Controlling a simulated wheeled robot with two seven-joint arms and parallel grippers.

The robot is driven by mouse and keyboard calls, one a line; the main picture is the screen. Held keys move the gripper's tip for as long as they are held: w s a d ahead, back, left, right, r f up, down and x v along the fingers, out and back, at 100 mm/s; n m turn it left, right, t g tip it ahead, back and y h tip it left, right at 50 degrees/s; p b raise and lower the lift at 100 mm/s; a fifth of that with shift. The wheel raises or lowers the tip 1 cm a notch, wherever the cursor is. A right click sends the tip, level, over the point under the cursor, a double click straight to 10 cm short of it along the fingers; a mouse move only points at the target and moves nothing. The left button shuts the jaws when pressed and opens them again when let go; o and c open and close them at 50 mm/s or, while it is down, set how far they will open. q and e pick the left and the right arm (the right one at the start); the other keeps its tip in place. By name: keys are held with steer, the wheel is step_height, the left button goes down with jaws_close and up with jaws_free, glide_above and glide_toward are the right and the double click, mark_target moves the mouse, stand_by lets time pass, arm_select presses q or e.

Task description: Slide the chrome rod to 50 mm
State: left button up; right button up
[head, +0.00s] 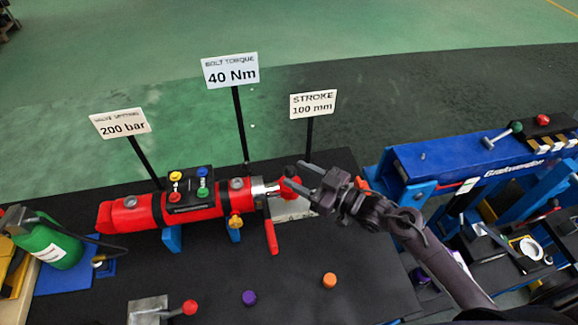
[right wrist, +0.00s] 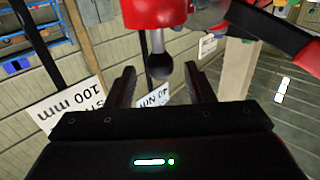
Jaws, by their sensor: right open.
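The red hydraulic cylinder (head: 208,203) lies on blue supports on the dark bench. Its chrome rod (head: 259,188) comes out of the right end. In the right wrist view the rod (right wrist: 157,44) runs from the red cylinder end (right wrist: 155,12) to a dark round tip (right wrist: 159,68). My right gripper (head: 292,179) is open at the rod's end. In the right wrist view the round tip appears between the two fingers (right wrist: 161,78), with gaps on both sides. The stroke sign (head: 313,104) behind reads 100 mm. My left gripper is out of view.
Signs for 200 bar (head: 121,123) and 40 Nm (head: 231,71) stand behind the cylinder. A red lever (head: 271,237) hangs near its right end. Purple (head: 249,298) and orange (head: 329,280) caps lie on the bench front. A blue machine (head: 460,160) stands right.

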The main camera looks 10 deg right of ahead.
mark_target(291, 171)
steer(key=x, duration=0.3)
steer(key=shift+w+a, duration=0.1)
steer(key=shift+a, duration=0.05)
steer(key=c, duration=0.7)
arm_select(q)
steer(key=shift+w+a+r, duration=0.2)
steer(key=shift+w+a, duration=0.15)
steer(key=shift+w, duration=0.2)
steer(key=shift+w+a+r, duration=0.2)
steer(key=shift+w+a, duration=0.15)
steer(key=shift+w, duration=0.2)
arm_select(e)
jaws_close()
